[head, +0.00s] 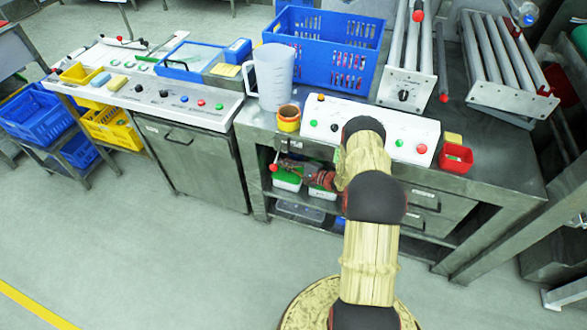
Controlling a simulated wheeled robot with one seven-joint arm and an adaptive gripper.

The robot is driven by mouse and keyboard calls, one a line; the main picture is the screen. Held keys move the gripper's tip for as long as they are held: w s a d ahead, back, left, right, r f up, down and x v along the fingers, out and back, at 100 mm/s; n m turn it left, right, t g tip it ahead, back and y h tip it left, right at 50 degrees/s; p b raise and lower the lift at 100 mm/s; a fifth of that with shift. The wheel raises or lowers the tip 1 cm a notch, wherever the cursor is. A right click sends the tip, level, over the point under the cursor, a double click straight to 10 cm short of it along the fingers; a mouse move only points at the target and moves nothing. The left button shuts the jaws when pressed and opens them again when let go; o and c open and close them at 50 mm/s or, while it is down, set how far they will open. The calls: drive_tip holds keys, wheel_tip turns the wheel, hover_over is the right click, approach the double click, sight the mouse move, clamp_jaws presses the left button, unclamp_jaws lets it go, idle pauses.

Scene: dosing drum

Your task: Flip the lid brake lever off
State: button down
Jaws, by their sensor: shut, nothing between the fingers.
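A small lever with a red ball knob (272,168) shows at the left front of the steel bench, below the top; it may be the lid brake lever, but no label is readable. My arm reaches up from the bottom of the head view and bends down in front of the bench. What looks like my gripper (296,170), dark reddish and small, points left toward the knob, a short way to its right. Its fingers look shut and empty. My arm partly hides it. Whether it touches the lever cannot be told. No drum lid can be made out.
Green-topped tubs (287,184) sit on the shelf below. Floor at the left front is clear.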

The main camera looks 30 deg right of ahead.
drive_tip(key=shift+s+a+r, duration=0.5)
drive_tip(key=shift+s+a, duration=0.05)
drive_tip(key=shift+s, duration=0.15)
drive_tip(key=shift+s+a+r, duration=0.5)
drive_tip(key=shift+s+a, duration=0.05)
drive_tip(key=shift+s, duration=0.1)
drive_tip(key=shift+s+a+r+m, duration=0.15)
drive_tip(key=shift+m, duration=0.25)
